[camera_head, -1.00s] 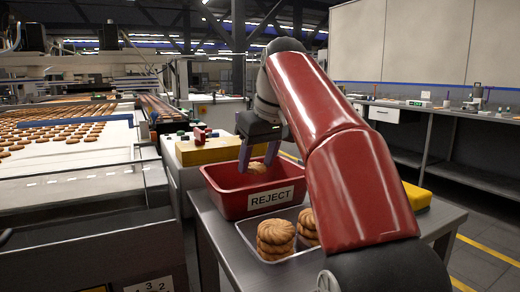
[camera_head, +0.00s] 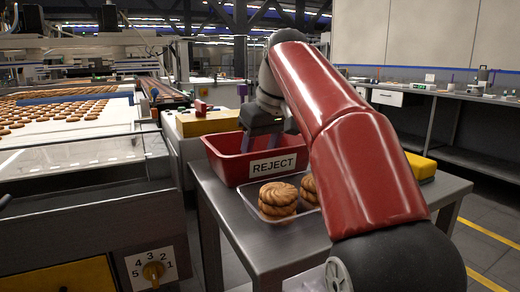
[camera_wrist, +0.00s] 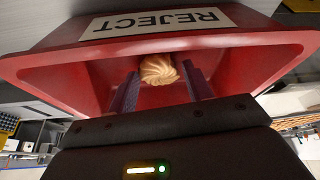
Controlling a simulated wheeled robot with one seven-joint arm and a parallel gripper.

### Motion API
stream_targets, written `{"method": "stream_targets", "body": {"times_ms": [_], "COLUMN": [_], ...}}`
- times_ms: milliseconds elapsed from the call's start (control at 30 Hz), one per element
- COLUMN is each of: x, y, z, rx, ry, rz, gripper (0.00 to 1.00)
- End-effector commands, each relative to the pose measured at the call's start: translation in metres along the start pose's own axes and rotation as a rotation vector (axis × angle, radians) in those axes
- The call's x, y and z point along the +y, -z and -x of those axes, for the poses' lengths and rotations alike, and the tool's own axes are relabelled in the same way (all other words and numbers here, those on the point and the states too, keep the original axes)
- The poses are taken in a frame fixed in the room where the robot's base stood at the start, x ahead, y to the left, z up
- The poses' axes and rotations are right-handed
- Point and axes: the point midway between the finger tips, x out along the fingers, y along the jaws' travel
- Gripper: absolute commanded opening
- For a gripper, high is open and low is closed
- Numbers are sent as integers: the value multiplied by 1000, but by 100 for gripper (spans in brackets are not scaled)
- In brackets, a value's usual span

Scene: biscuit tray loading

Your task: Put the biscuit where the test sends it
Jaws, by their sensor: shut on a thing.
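The biscuit (camera_wrist: 158,70), golden and swirled, is held between the two fingers of my gripper (camera_wrist: 161,82) in the wrist view. My gripper is shut on it, inside the mouth of the red bin (camera_wrist: 75,65) labelled REJECT. In the head view my gripper (camera_head: 264,137) reaches down into the red bin (camera_head: 228,165); its fingertips and the biscuit are hidden behind the front wall. I cannot tell whether the biscuit touches the bin floor. A green light (camera_wrist: 162,168) and an orange bar (camera_wrist: 139,170) glow on the gripper body.
A clear tray (camera_head: 262,216) with stacked biscuits (camera_head: 278,197) stands in front of the bin on a grey metal table (camera_head: 225,205). A yellow block (camera_head: 420,166) is at the right. A conveyor of biscuits (camera_head: 60,112) and a numbered dial (camera_head: 153,271) are at the left.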

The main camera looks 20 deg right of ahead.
Motion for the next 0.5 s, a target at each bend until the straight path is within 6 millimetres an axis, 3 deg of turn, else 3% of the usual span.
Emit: {"method": "stream_targets", "body": {"times_ms": [500], "x": [0], "y": [-4], "z": [-9], "rx": [0], "ry": [0], "rz": [0], "gripper": [42]}}
